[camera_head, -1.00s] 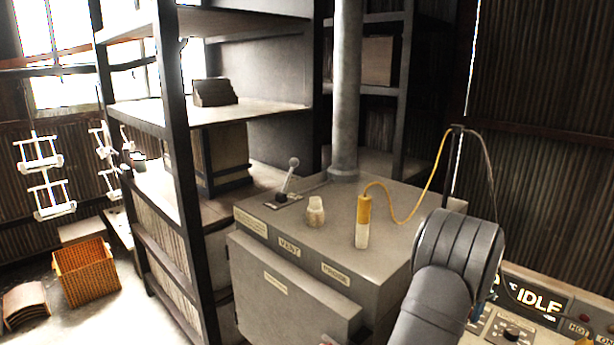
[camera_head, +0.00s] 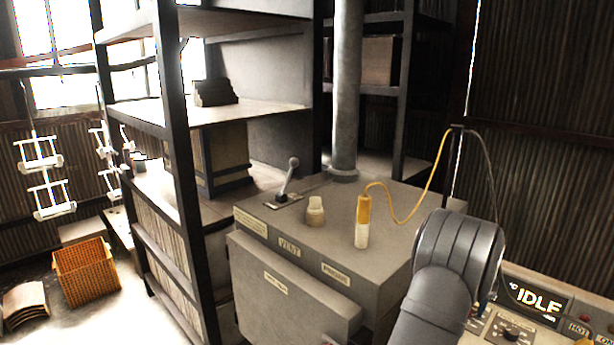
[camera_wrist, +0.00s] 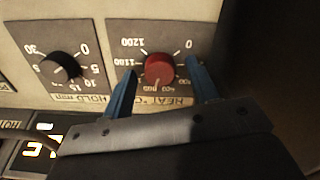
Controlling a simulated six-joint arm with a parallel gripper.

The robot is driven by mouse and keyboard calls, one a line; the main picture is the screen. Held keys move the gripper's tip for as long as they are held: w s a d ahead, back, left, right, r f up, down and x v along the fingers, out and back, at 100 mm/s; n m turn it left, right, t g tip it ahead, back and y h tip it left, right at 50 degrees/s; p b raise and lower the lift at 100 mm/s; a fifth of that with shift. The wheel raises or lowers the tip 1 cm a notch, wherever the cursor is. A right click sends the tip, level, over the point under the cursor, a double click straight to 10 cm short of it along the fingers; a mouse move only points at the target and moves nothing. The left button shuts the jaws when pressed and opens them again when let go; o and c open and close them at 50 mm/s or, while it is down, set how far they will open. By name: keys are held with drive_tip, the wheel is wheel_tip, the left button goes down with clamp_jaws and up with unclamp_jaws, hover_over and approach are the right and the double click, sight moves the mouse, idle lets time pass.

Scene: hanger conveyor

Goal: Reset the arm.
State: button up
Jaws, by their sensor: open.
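My gripper (camera_wrist: 160,78) is open in the wrist view, with its two blue fingers on either side of a red knob (camera_wrist: 159,69). I cannot tell whether they touch the knob. The knob sits on a dark square dial plate labelled HEAT °C, upside down in this view. In the head view my dark grey arm (camera_head: 452,265) reaches down at the lower right; my gripper is hidden there.
A black HOLD min knob (camera_wrist: 61,66) is beside the red one. The control panel's display (camera_head: 539,302) reads IDLE. A grey machine (camera_head: 300,228) carries a lever (camera_head: 287,178) and a yellow-white probe (camera_head: 362,222) on a cable. Shelving and an orange basket (camera_head: 87,272) stand left.

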drive_tip(key=shift+n, duration=0.9)
drive_tip(key=o, duration=1)
drive_tip(key=s+d+r+n, duration=0.4)
drive_tip(key=r+n, duration=0.2)
drive_tip(key=r, duration=0.3)
drive_tip(key=s+d+r+n, duration=0.5)
drive_tip(key=r+n, duration=0.2)
drive_tip(key=r, duration=0.3)
drive_tip(key=f, duration=1)
drive_tip(key=shift+w+a+f, duration=0.1)
drive_tip(key=shift+w+a, duration=0.15)
wheel_tip(320, 180, up, 10)
